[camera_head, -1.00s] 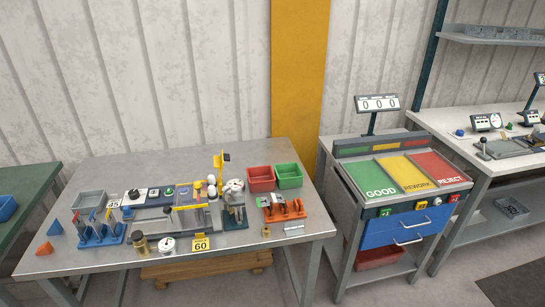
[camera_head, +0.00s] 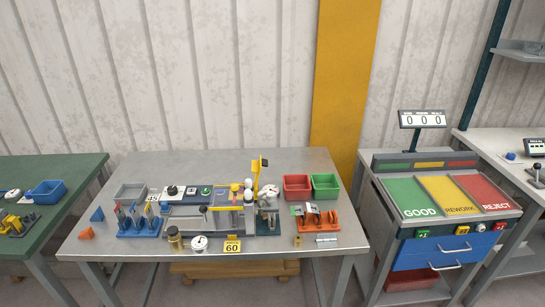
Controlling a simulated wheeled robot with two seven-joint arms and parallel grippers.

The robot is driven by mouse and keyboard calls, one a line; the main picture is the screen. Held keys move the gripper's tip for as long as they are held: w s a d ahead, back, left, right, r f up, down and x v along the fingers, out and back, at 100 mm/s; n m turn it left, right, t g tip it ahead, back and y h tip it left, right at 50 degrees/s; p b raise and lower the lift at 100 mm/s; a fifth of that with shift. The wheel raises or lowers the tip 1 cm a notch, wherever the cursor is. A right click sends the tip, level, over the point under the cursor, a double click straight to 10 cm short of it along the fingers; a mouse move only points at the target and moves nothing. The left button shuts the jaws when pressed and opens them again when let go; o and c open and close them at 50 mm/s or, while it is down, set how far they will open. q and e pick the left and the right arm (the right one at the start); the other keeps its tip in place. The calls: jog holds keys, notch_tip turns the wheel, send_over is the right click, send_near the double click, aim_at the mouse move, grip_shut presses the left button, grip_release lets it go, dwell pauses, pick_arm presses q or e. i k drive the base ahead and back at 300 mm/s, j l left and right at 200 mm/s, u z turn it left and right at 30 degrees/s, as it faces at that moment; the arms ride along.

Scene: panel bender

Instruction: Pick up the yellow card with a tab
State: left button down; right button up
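A small yellow card (camera_head: 233,246) marked "60", with a narrow strip of smaller print along its top, is at the front of the grey metal table (camera_head: 190,260). It is in front of the bender fixture (camera_head: 222,222), right of a round white dial gauge (camera_head: 199,242). I cannot tell whether it touches the fixture. A pale card (camera_head: 153,198) with a number is behind the blue rack, beside a grey tray. Neither of my grippers is in view.
A blue rack (camera_head: 140,222) and a brass cylinder (camera_head: 174,238) stand left of the gauge. An orange rack (camera_head: 316,219), with red (camera_head: 298,187) and green bins (camera_head: 326,186) behind it, is at the right. The table's front left is mostly clear.

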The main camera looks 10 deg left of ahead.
aim_at(233, 244)
jog(key=u, duration=0.15)
jog(key=i+l+u, duration=0.2)
jog(key=l+u, duration=0.15)
jog(key=i+l+u, duration=0.3)
jog(key=l+u, duration=0.35)
jog(key=i+l, duration=0.05)
jog(key=l, duration=0.05)
